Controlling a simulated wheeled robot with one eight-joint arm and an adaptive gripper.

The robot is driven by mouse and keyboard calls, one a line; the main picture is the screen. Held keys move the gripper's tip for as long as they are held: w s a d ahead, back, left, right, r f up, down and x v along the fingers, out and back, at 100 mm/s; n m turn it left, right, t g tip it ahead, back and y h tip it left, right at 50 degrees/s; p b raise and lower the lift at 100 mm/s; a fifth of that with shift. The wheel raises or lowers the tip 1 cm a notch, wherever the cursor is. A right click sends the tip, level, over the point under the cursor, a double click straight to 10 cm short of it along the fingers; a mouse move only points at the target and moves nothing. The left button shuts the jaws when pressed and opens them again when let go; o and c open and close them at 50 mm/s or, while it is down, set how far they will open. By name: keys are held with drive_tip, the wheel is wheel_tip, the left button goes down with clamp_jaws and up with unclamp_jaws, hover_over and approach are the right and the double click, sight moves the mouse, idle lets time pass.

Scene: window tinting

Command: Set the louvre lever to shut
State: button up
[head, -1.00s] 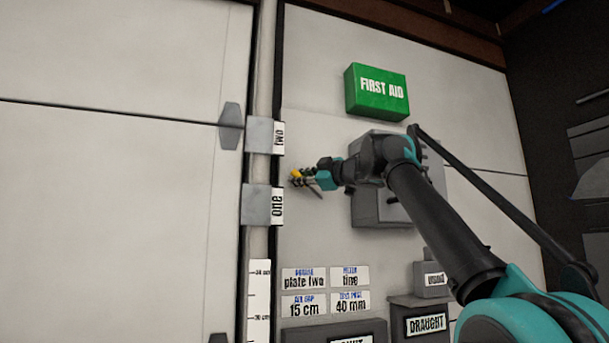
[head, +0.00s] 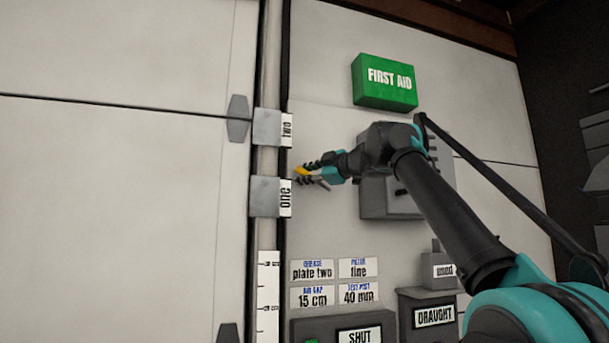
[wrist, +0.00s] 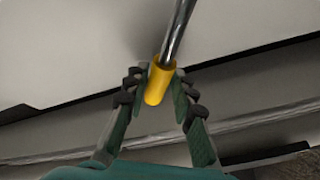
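The louvre lever shows in the wrist view as a shiny metal rod with a yellow grip (wrist: 159,84) at its end. My gripper (wrist: 159,76) has one finger on each side of the yellow grip, and both appear to touch it. In the head view, the yellow grip (head: 301,171) shows at the tip of my gripper (head: 306,173), just right of the plate marked "one". The rod is mostly hidden there. A "SHUT" label (head: 359,337) is on a grey box at the bottom of the head view.
Plates marked "two" (head: 268,128) and "one" (head: 266,197) sit along the vertical post at left. A green first aid box (head: 385,82) hangs above my arm. A grey wall box (head: 388,208) is behind my wrist. A "DRAUGHT" box (head: 432,317) is at lower right.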

drive_tip(key=shift+o, duration=1)
drive_tip(key=shift+d, duration=0.1)
drive_tip(key=v, duration=1.2)
